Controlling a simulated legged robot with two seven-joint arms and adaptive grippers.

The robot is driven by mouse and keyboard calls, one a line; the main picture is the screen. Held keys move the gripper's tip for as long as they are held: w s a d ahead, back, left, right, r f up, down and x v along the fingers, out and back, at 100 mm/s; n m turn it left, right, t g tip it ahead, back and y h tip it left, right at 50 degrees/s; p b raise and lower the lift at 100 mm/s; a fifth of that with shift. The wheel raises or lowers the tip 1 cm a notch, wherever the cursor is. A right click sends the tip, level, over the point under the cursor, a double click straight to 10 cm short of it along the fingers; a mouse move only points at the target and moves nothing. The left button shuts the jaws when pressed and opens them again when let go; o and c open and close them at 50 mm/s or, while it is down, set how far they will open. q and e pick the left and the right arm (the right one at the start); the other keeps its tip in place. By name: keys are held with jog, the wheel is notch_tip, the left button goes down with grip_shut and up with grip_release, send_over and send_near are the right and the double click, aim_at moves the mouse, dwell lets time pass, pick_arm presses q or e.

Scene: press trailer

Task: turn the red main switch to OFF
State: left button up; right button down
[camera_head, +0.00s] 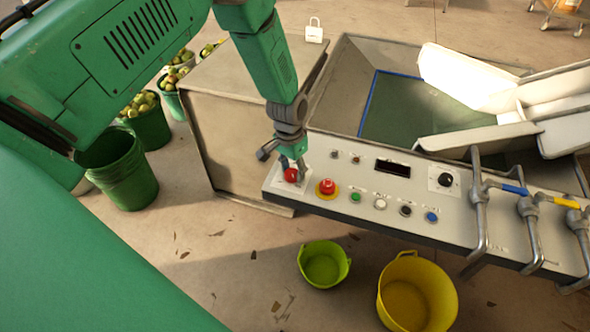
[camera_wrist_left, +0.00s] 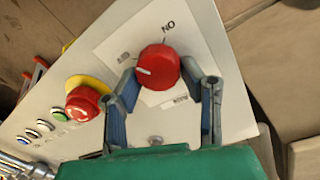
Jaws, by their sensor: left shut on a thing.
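The red main switch (camera_head: 291,175) is a round knob at the left end of the control panel (camera_head: 330,206). In the left wrist view the red main switch (camera_wrist_left: 158,68) sits on a white plate (camera_wrist_left: 118,42). Its white pointer line points left in that view, away from the ON lettering (camera_wrist_left: 168,27) near the top, which appears upside down. My left gripper (camera_head: 293,168) reaches down onto the knob from above. In the left wrist view its fingers (camera_wrist_left: 163,80) stand on both sides of the knob, shut on it. My right gripper is not in view.
A red emergency button (camera_head: 327,187) on a yellow ring is close to the right of the switch. Several small buttons, a display (camera_head: 393,168) and a black dial (camera_head: 446,180) share the panel. Pipes with valve handles (camera_head: 513,189) stand at its right end.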

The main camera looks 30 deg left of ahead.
aim_at(288, 171)
pick_arm(q)
jog(key=shift+s+a+f+n, duration=0.2)
jog(key=shift+s+n, duration=0.2)
jog(key=shift+n, duration=0.6)
jog(key=shift+d, duration=0.15)
jog(key=o, duration=1.2)
jog(key=shift+c, duration=0.2)
jog(key=shift+w+r, duration=0.15)
jog(key=shift+r, duration=0.25)
notch_tip(288, 171, up, 11)
jog(key=a, duration=0.1)
